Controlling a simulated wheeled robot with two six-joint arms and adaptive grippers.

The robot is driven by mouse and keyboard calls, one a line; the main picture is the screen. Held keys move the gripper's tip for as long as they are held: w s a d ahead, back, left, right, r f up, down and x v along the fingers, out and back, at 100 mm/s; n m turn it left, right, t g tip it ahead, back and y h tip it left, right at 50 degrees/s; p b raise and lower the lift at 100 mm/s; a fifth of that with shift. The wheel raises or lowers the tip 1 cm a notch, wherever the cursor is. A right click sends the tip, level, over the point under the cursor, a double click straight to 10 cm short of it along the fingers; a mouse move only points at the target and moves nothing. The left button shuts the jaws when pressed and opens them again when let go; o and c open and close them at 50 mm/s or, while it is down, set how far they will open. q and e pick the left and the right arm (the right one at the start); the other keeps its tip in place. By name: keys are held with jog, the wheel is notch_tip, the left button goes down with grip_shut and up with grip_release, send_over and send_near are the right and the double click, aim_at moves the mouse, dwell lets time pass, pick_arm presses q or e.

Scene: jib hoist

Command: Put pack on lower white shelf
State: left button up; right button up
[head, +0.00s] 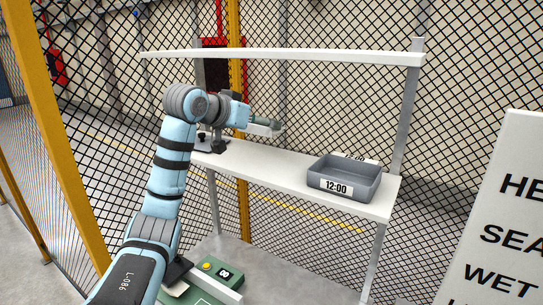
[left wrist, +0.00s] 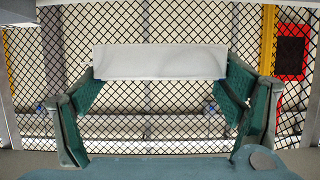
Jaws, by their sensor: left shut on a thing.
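The white pack (left wrist: 160,62) is a pale, flat-sided block held between the two green fingers of my left gripper (left wrist: 157,82). In the head view the left gripper (head: 266,123) reaches between the two shelf levels, with the pack (head: 263,131) partly hidden by it. The lower white shelf (head: 270,171) is below the pack. The pack looks raised above the shelf, but the exact gap cannot be told. My right gripper is not in view.
A grey bin (head: 345,178) labelled 12:00 stands at the lower shelf's right end. A dark stand (head: 217,142) is at its left end. The upper shelf (head: 290,56) spans overhead. The shelf middle is clear. Mesh fencing stands behind; a lettered sign (head: 505,215) is at right.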

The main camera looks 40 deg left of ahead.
aim_at(251, 167)
pick_arm(q)
jog(key=s+f, duration=0.1)
jog(key=f, duration=0.1)
jog(key=f+b, duration=0.1)
jog(key=f, duration=0.2)
jog(key=s+f+b, duration=0.1)
jog(key=f, duration=0.2)
jog(key=shift+s, duration=0.35)
jog(key=shift+w+f, duration=0.1)
jog(key=shift+w, duration=0.45)
jog(key=o, duration=1)
jog(key=shift+w, duration=0.1)
jog(key=shift+o, duration=0.5)
jog(key=shift+s, duration=0.2)
jog(key=shift+s+r, duration=0.2)
jog(key=shift+s, duration=0.05)
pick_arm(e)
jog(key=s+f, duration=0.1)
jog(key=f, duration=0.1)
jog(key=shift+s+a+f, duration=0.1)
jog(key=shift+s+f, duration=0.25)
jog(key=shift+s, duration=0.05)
pick_arm(q)
jog(key=b+v, duration=0.3)
jog(key=v, duration=0.8)
jog(key=shift+s+b, duration=0.25)
jog(key=shift+b, duration=0.15)
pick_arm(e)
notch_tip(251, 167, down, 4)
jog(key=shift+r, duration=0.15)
